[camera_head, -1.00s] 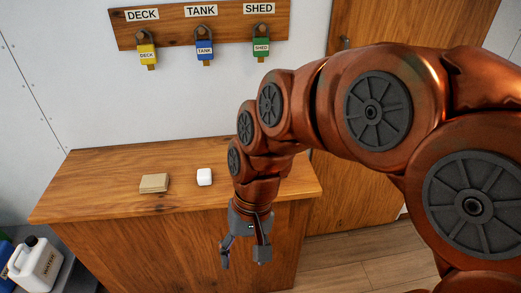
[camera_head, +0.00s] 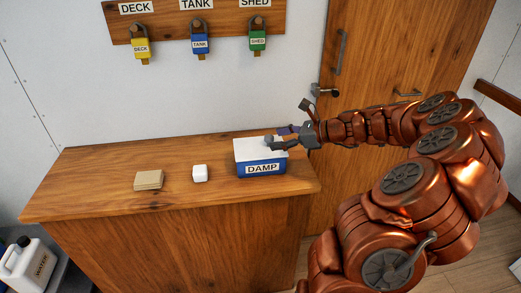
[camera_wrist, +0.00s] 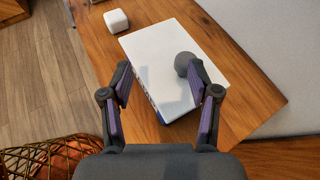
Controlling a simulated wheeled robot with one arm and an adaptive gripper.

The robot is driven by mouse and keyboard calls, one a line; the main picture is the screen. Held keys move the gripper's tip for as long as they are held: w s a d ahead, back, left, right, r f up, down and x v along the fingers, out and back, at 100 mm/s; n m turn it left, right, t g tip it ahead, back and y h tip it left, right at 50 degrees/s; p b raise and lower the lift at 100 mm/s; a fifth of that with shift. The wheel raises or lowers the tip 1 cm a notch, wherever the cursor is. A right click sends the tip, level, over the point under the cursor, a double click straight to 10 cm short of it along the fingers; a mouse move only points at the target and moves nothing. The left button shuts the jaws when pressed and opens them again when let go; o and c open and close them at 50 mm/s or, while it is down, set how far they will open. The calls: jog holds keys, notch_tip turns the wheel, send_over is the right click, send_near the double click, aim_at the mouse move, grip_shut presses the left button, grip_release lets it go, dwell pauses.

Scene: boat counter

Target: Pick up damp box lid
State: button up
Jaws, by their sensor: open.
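The damp box (camera_head: 262,168) is blue with a "DAMP" label and stands near the right end of the counter. Its white lid (camera_head: 250,148) is on top and also shows in the wrist view (camera_wrist: 160,45). A round dark grey knob (camera_wrist: 184,63) rises from the lid. My gripper (camera_head: 288,130) is open at the right of the box, near lid height. In the wrist view my gripper (camera_wrist: 160,72) has its fingers spread over the lid's near part. The knob appears near the right fingertip; I cannot tell whether they touch.
A small white block (camera_head: 200,173) and a tan block (camera_head: 149,180) sit left of the box on the wooden counter (camera_head: 90,190). Yellow, blue and green padlocks hang on a wall board (camera_head: 170,28). A door (camera_head: 385,65) stands behind my arm.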

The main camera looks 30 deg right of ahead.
aim_at(270, 136)
jog(key=w+f, duration=0.1)
jog(key=w+f+m+p, duration=0.1)
jog(key=w, duration=0.1)
jog(key=w+f+m+t, duration=0.1)
jog(key=shift+w+d+f+h+p, duration=0.1)
jog(key=shift+w+d+h+p, duration=0.2)
jog(key=shift+w+d+h, duration=0.1)
jog(key=shift+x, duration=0.75)
jog(key=shift+f, duration=0.1)
jog(key=shift+c, duration=0.3)
grip_shut()
